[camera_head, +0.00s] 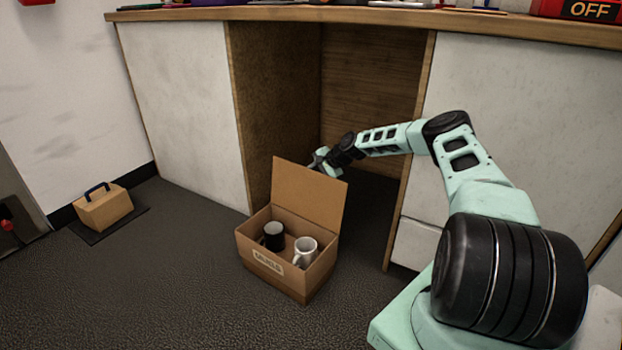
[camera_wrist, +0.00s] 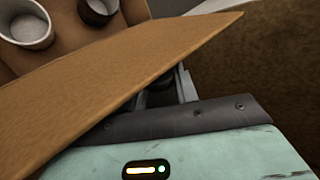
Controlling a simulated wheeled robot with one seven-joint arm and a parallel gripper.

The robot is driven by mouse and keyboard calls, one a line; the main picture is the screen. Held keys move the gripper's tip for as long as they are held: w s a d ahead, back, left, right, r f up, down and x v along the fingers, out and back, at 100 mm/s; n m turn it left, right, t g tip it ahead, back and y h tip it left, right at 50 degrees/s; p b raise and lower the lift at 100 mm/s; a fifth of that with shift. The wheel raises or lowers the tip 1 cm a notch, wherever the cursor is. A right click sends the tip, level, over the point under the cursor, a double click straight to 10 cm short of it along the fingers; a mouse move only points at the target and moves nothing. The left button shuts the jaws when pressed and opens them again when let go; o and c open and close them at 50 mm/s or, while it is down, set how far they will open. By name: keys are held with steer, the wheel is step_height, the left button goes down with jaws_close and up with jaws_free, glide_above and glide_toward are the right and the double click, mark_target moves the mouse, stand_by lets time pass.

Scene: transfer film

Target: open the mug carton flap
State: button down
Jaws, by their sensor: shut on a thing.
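The mug carton (camera_head: 306,285) stands on the floor in front of the desk's knee space, with a label on its front wall. Its flap (camera_head: 308,197) stands raised at the back, so the inside shows. A black mug (camera_head: 274,236) and a white mug (camera_head: 305,251) stand inside. My gripper (camera_head: 322,160) is behind the flap's upper edge and shut on the flap. In the wrist view the flap (camera_wrist: 120,85) crosses in front of my gripper (camera_wrist: 165,88) and hides part of the fingers. Both mugs show at that view's upper left.
The desk (camera_head: 185,95) stands behind the carton, with an open knee space around my gripper. A small tan box with a dark handle (camera_head: 104,208) sits on a dark mat at the left. The floor left of the carton is clear.

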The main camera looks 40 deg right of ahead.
steer(key=shift+a, duration=0.1)
stand_by(0.3)
steer(key=c, duration=1.1)
jaws_free()
steer(key=shift+w, duration=0.1)
step_height(320, 180, up, 10)
steer(key=p, duration=0.4)
